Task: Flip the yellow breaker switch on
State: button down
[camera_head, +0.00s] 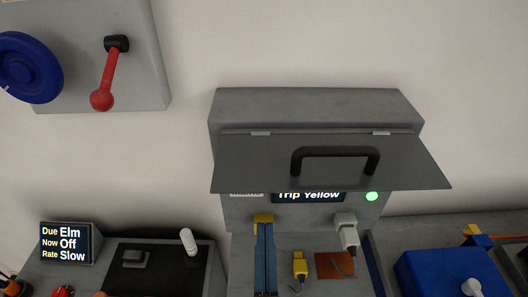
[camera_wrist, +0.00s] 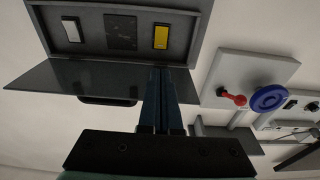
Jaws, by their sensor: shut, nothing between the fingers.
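A grey breaker box (camera_head: 315,108) is on the wall in the head view, its lid (camera_head: 250,160) swung out with a black handle (camera_head: 335,153). The lid hides the switches there. In the wrist view the open box (camera_wrist: 185,50) shows a yellow switch (camera_wrist: 161,36), a dark patch (camera_wrist: 121,32) and a white switch (camera_wrist: 71,31). I cannot tell the yellow switch's position. My gripper (camera_wrist: 165,70) is shut and empty, its fingers in front of the lid in the picture and pointing toward the yellow switch, with a visible gap in the picture. Touch is not seen.
A display (camera_head: 308,196) reads "Trip Yellow" beside a green light (camera_head: 372,196). A red lever (camera_head: 105,85) and blue wheel (camera_head: 30,68) are on a panel at left. Plugs (camera_head: 348,235) and a blue box (camera_head: 440,270) stand below. The jutting lid is an obstacle.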

jog(key=shift+w, duration=0.1)
jog(key=shift+w+r+p, duration=0.3)
jog(key=shift+w+p, duration=0.65)
jog(key=shift+w, duration=1.35)
jog(key=shift+w+r+p, duration=0.25)
jog(key=shift+w+p, duration=0.75)
jog(key=shift+w, duration=1.3)
jog(key=shift+w+r+p, duration=0.3)
jog(key=shift+w+p, duration=0.65)
jog(key=shift+w, duration=1.35)
jog(key=shift+w+r, duration=0.1)
jog(key=shift+w, duration=0.1)
jog(key=shift+s, duration=0.1)
